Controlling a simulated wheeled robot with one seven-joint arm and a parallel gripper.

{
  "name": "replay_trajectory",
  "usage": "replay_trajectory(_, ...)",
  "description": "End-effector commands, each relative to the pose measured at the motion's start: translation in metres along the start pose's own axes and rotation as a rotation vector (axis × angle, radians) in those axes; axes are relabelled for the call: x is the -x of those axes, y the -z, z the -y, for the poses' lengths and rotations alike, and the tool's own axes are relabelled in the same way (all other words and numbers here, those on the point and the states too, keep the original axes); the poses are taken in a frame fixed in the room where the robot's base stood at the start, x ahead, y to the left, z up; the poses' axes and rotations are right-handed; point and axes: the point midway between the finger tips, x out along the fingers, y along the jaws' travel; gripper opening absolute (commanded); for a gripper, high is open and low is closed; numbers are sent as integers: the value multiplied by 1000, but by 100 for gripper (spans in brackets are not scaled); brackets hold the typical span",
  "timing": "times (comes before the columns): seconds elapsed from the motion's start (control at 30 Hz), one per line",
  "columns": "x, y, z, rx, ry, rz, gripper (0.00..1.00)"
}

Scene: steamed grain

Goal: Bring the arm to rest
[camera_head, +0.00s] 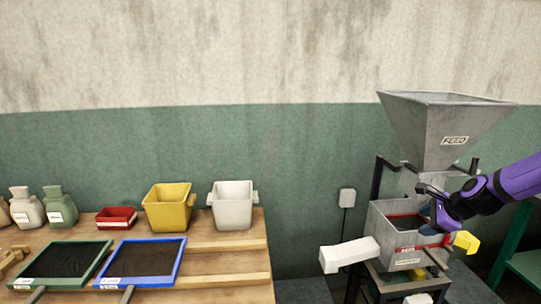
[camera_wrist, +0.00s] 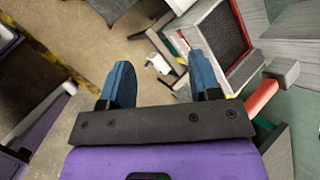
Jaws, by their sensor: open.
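My gripper (camera_head: 428,210) is at the right in the head view, at the end of my purple arm. It is in front of the grey mill, by the box (camera_head: 382,228) below the feed hopper (camera_head: 440,125). In the wrist view my gripper (camera_wrist: 162,68) has its two blue fingers spread apart with nothing between them. The box with its dark mesh and red edge (camera_wrist: 222,42) lies just beyond the right finger. Whether the gripper touches the mill cannot be told.
A wooden table (camera_head: 225,262) at the left holds a yellow bin (camera_head: 168,208), a white bin (camera_head: 233,206), a red tray (camera_head: 116,218), sacks (camera_head: 60,208) and two framed screens. A pale block (camera_head: 348,255) juts left from the mill. A green frame (camera_head: 515,245) stands far right.

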Motion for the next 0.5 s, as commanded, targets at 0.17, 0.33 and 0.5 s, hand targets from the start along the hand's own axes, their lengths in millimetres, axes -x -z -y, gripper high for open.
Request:
replay_trajectory(0.17, 14, -32, -22, 278, -107, -82, 57)
replay_trajectory(0.33, 36, -59, -39, 519, -195, -146, 57)
replay_trajectory(0.5, 66, -85, -54, 744, -268, -200, 57)
